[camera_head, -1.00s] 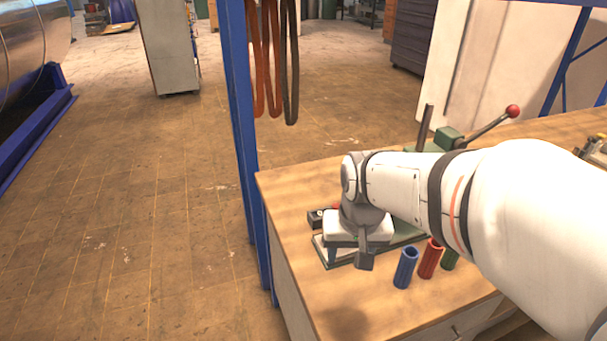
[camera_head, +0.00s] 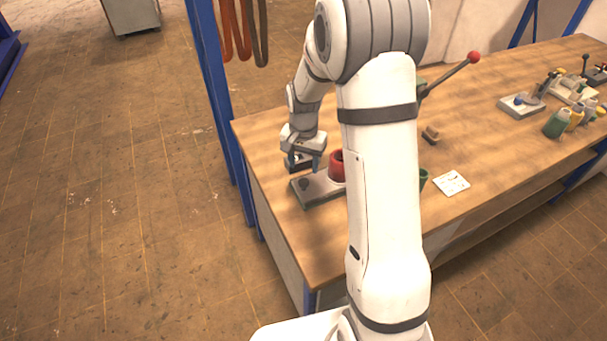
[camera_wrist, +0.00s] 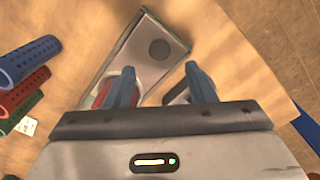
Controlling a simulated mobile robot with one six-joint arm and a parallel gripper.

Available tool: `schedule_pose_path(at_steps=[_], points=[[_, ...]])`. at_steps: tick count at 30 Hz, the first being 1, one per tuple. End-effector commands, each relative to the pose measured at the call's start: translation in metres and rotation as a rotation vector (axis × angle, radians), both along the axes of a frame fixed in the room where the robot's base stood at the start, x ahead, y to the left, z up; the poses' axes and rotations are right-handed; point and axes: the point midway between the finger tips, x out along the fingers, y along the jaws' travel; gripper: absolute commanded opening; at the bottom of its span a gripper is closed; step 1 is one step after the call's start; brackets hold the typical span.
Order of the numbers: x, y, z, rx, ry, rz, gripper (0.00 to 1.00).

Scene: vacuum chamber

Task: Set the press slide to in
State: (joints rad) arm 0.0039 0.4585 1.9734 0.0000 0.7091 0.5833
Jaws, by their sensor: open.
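In the head view the press shows as a grey base plate (camera_head: 318,190) with a dark round spot, a red round part (camera_head: 336,165), and a lever with a red knob (camera_head: 474,57). My arm hides most of its body. My gripper (camera_head: 304,152) is low, just behind the plate's left end, near a dark block (camera_head: 296,165). In the wrist view the open gripper (camera_wrist: 160,70) has its two fingers apart, near the plate (camera_wrist: 133,45). A red part (camera_wrist: 104,92) is partly behind the left finger, and a dark-edged piece (camera_wrist: 178,93) shows beside the right finger. I cannot tell which part is the slide.
A white card (camera_head: 451,183) and small brown block (camera_head: 430,134) are on the bench. Fixtures and bottles (camera_head: 557,123) stand at right. A blue post (camera_head: 212,90) rises at the bench's left.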

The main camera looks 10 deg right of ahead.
Motion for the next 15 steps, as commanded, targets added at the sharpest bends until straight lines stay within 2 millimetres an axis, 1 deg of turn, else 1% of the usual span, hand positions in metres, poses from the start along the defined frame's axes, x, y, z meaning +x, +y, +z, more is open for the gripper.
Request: schedule_pose_path(at_steps=[6,9,12,15], points=[[-0.002,0.000,-0.036,0.000,0.006,0.000,0.50],[-0.002,0.000,-0.049,0.000,0.005,0.000,0.50],[-0.001,-0.001,-0.059,0.000,0.004,0.000,0.50],[-0.001,-0.001,-0.064,0.000,0.002,0.000,0.50]])
